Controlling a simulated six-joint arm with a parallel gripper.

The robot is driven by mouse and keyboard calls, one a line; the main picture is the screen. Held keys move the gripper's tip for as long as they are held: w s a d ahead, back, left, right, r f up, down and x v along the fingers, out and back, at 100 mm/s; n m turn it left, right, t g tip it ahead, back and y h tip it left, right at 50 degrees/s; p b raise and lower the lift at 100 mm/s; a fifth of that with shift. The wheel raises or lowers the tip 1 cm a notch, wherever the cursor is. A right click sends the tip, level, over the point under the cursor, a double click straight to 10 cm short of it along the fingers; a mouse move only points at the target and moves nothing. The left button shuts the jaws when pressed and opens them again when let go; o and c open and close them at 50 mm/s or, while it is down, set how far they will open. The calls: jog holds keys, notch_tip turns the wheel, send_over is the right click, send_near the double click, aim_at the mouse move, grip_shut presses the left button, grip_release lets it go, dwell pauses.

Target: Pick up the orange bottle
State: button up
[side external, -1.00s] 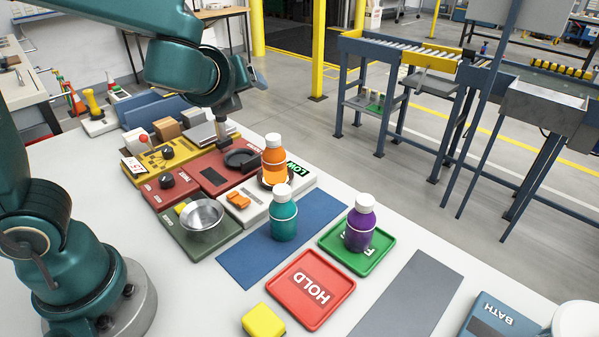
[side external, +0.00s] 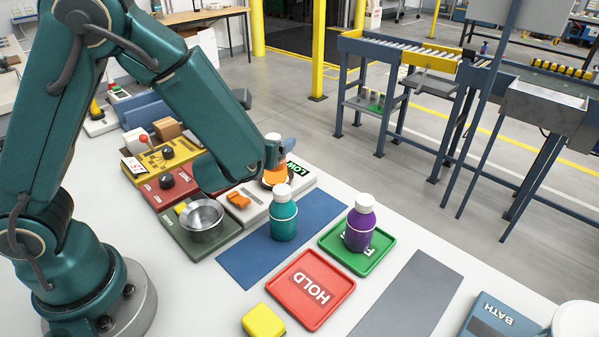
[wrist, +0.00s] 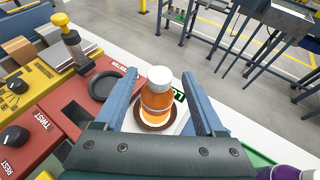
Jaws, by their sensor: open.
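The orange bottle (side external: 275,174) with a white cap stands upright on a round brown pad on the white device with the LOW display. In the wrist view the bottle (wrist: 157,98) is between the two blue fingers of my gripper (wrist: 160,100), with a visible gap on each side. The fingers are open and hold nothing. In the side view my arm hides much of the gripper, and one fingertip shows beside the bottle's upper part.
A teal bottle (side external: 284,218) stands close in front on a blue mat (side external: 240,262). A purple bottle (side external: 360,226) stands on a green tray (side external: 380,257). A metal bowl (side external: 202,217), a red HOLD tray (side external: 310,288) and a yellow block (side external: 263,321) are nearby.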

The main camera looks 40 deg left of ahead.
jog(key=shift+x, duration=2.25)
grip_shut()
